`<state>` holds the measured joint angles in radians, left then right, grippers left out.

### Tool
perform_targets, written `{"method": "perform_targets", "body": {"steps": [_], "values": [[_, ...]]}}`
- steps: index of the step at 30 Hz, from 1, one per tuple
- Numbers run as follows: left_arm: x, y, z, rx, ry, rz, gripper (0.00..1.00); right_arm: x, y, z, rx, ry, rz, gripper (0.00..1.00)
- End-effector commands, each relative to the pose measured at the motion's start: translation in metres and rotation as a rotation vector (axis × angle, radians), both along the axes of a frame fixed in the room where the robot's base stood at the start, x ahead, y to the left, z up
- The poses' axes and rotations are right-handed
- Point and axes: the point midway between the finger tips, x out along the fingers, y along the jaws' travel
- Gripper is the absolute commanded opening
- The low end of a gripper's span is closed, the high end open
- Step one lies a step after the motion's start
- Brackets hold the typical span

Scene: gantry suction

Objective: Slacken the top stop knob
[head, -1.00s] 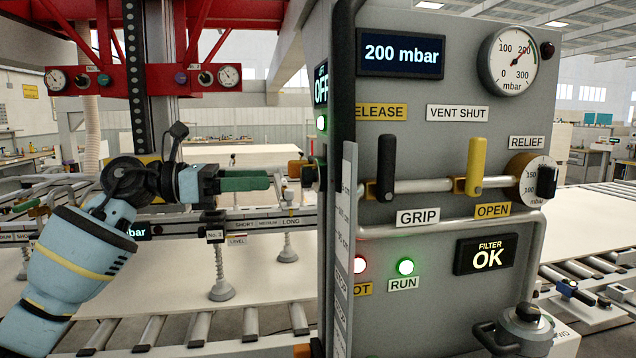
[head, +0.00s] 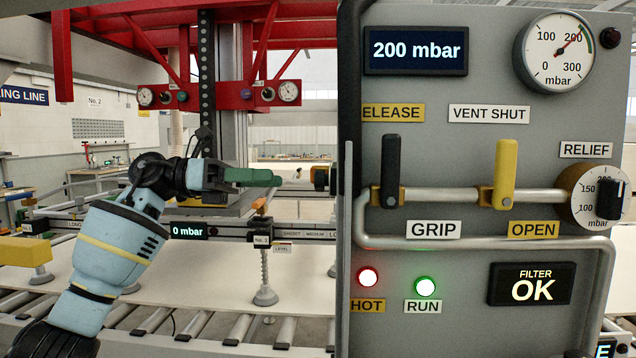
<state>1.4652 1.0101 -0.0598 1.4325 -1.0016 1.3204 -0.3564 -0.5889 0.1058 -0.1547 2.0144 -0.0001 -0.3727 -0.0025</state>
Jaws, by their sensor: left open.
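A dark round knob (head: 320,178) with a brass-coloured collar sticks out to the left from behind the edge of the control cabinet. No label on it is readable, so I cannot tell for sure that it is the top stop knob. My left gripper (head: 264,178), with green fingers, points right at about the knob's height in the head view. It is open and empty, with a visible gap between its fingertips and the knob. The depth between them is hard to judge. My right gripper is not in view.
The grey control cabinet (head: 470,265) fills the right side, with a black lever (head: 391,165), a yellow lever (head: 505,170) and a relief dial (head: 588,205) in front. A rail with suction cups (head: 265,294) hangs over a pale sheet (head: 200,296) on rollers.

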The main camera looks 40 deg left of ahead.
Motion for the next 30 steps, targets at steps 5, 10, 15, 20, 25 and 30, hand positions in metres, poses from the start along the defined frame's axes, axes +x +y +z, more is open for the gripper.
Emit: {"method": "perform_targets", "body": {"steps": [5, 10, 15, 20, 25, 30], "values": [[0.002, -0.003, 0.001, 0.000, -0.001, -0.001, 0.57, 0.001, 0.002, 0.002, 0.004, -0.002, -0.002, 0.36], [0.011, -0.020, 0.002, 0.000, -0.001, -0.004, 0.57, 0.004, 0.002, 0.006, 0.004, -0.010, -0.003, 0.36], [0.024, -0.043, 0.003, -0.001, -0.003, -0.005, 0.57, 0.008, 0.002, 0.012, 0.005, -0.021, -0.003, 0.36], [0.035, -0.058, 0.002, -0.001, -0.003, -0.002, 0.57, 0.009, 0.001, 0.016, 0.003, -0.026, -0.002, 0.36], [0.040, -0.066, 0.001, -0.001, -0.002, -0.002, 0.57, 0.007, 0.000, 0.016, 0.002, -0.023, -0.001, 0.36], [0.041, -0.067, 0.001, 0.000, -0.001, -0.001, 0.57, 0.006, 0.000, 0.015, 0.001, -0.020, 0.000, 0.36]]}}
